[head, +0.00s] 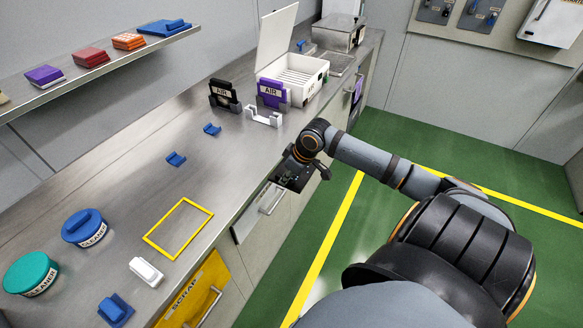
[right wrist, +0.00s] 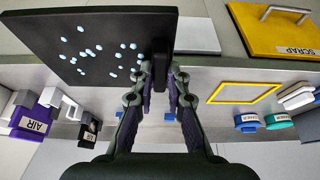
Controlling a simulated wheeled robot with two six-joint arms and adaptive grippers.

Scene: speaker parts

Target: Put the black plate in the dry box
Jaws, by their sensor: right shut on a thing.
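The black plate (right wrist: 110,45), dotted with light-blue droplets, fills the upper left of the right wrist view. In the head view my right gripper (head: 297,165) hangs by the counter's front edge, and the plate is hard to tell from the dark gripper there. The dry box is likely the white box (head: 310,92) with its lid (head: 277,38) standing open, at the far end of the counter, beyond the gripper. My left gripper is not in view.
A purple AIR block (head: 271,93), a black AIR block (head: 224,95) and a white holder (head: 263,117) stand in front of the white box. A yellow outlined square (head: 180,228) on the counter is empty. Blue and teal CLEANER tubs (head: 84,228) stand at the near left.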

